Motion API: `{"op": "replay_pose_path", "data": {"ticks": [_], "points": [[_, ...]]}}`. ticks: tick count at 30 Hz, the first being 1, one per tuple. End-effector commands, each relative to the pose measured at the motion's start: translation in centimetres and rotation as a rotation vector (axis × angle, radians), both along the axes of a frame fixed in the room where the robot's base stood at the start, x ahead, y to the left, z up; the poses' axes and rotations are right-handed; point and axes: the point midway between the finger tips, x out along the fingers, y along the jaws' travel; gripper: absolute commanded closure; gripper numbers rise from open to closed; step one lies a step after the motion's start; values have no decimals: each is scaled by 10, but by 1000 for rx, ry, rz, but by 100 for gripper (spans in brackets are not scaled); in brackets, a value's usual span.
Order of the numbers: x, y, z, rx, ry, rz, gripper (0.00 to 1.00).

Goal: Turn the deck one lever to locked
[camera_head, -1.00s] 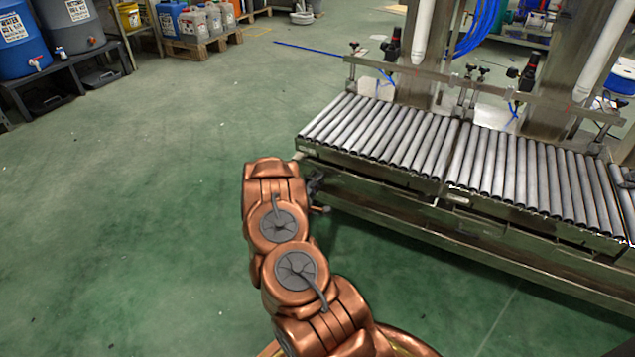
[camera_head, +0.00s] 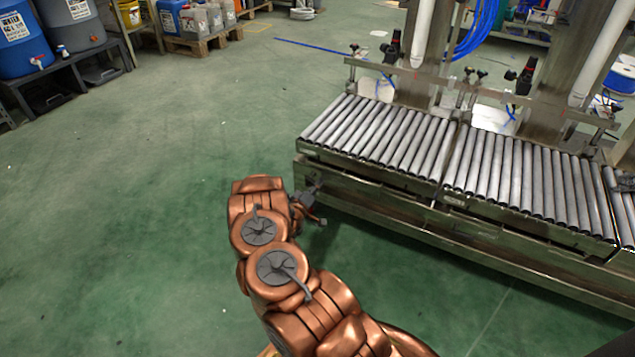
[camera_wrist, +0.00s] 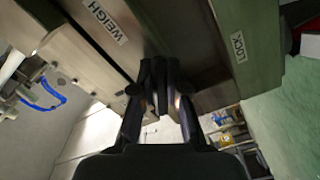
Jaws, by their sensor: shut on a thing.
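The deck end of the roller conveyor (camera_head: 375,140) carries a label WEIGH (camera_wrist: 105,22) and a label LOCK (camera_wrist: 239,47) in the wrist view. My gripper (camera_wrist: 160,92) is shut on the dark deck one lever (camera_wrist: 160,75), between the two labels in that picture. The fingers hide most of the lever, so its exact angle cannot be told. In the head view my gripper (camera_head: 311,204) is at the left end of the deck, partly behind my copper arm.
A second roller section (camera_head: 520,175) adjoins on the right. Steel posts and hoses stand behind the rollers. The green floor left of the conveyor is clear.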

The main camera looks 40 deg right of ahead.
Motion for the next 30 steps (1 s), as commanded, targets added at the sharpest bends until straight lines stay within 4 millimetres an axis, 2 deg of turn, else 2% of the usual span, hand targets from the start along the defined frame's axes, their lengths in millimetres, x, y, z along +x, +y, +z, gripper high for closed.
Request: {"op": "replay_pose_path", "data": {"ticks": [18,30], "points": [[14,5,-15,167,-560,0,100],[24,7,-19,261,-862,-3,100]]}}
